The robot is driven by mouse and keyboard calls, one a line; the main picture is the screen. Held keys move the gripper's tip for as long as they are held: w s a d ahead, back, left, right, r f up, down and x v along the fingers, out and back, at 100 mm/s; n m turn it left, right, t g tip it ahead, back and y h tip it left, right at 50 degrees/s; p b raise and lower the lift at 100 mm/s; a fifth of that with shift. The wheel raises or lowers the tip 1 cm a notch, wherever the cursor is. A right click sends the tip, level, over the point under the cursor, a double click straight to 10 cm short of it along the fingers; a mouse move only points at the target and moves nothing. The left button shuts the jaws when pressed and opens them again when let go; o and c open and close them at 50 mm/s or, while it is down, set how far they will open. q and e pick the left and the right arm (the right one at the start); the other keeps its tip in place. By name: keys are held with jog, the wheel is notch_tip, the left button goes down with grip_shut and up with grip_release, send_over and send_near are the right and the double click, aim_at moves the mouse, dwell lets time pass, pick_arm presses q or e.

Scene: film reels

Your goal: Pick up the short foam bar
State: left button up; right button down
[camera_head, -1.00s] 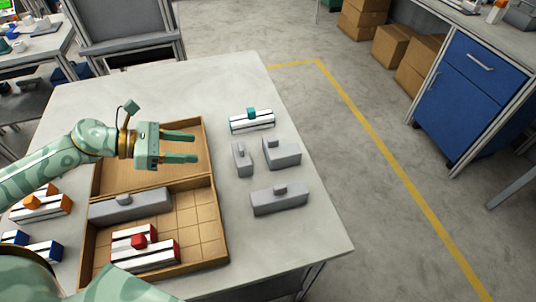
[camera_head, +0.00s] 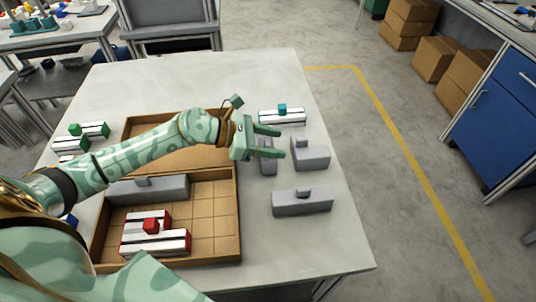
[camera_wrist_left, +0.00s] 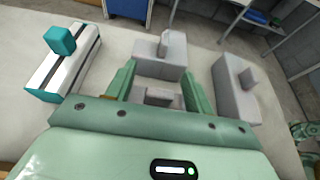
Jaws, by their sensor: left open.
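The short foam bar (camera_head: 267,168) is a small grey block with a raised grip on the table, right of the wooden tray. My left gripper (camera_head: 281,142) is open and over it, partly hiding it in the head view. In the left wrist view the short foam bar (camera_wrist_left: 158,97) shows between the two spread fingers, partly hidden by the gripper body. I cannot tell whether the fingers touch it.
A grey block (camera_head: 312,155) stands just beyond the fingertips, and a longer grey bar (camera_head: 302,203) lies nearer. A teal-topped white reel piece (camera_head: 282,118) lies behind. The tray (camera_head: 236,225) holds a long grey bar (camera_head: 160,190) and red-marked pieces (camera_head: 158,243).

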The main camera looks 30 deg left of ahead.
pick_arm(q)
jog(key=shift+w+d+f, duration=0.25)
jog(key=shift+w+d, duration=0.05)
jog(key=shift+d, duration=0.15)
jog(key=shift+c, duration=0.3)
jog(key=c, duration=1)
jog(key=shift+r, duration=0.15)
